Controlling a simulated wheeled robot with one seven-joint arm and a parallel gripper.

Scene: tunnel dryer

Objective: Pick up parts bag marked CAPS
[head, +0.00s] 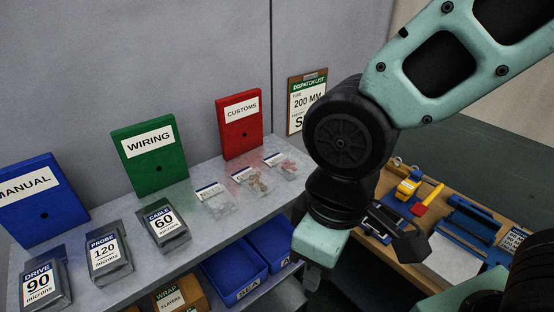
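Three small clear parts bags with white header labels lie in a row on the grey shelf (207,232). The left bag (217,205) holds pale parts, the middle bag (253,184) holds tan or brassy parts, and the right bag (284,168) holds reddish parts. Their label print is too small to read, so I cannot tell which is marked CAPS. My gripper (312,278) points down in front of the shelf, to the right of and nearer than the bags, apart from them. Its fingers are mostly hidden, and I cannot see whether they are open.
Blue MANUAL (40,200), green WIRING (148,160) and red CUSTOMS (240,125) binders stand behind. Blue bins (232,275) sit below. A wooden bench (400,255) holds tools at right.

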